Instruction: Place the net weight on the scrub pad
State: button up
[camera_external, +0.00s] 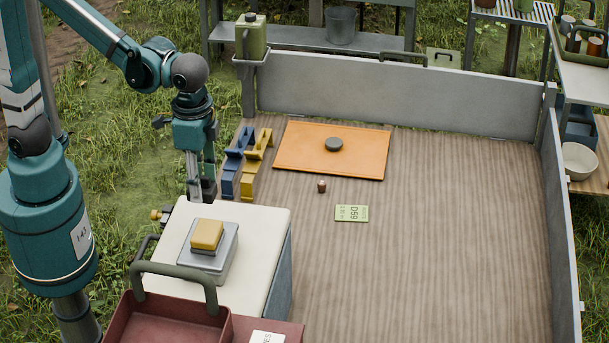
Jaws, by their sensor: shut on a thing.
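My gripper (202,188) points down at the back left corner of the white-topped box, left of the blue and yellow clamps. It is shut on a small dark thing, which I take to be the net weight; the fingers hide most of it and its shape is unclear. The scrub pad (207,234) appears to be the yellow block with a dark lower layer. It lies flat on a grey metal stand (220,262) on the white-topped box (262,222), in front of and slightly right of my gripper. Its top is bare.
Blue (231,174) and yellow (250,176) clamps stand right of my gripper. An orange board (290,160) carries a dark disc (333,144). A small brown piece (321,186) and a green card (351,213) lie on the wooden bed. A red crate (165,322) with a raised handle stands in front.

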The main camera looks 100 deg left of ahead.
send_over(205, 229)
jog(key=shift+f, duration=2.9)
jog(key=shift+f, duration=0.15)
jog(key=shift+f, duration=1.95)
jog(key=shift+f, duration=0.2)
jog(key=o, duration=1.1)
jog(key=shift+c, duration=0.2)
jog(key=shift+r+p, duration=0.3)
jog(key=shift+r, duration=5.95)
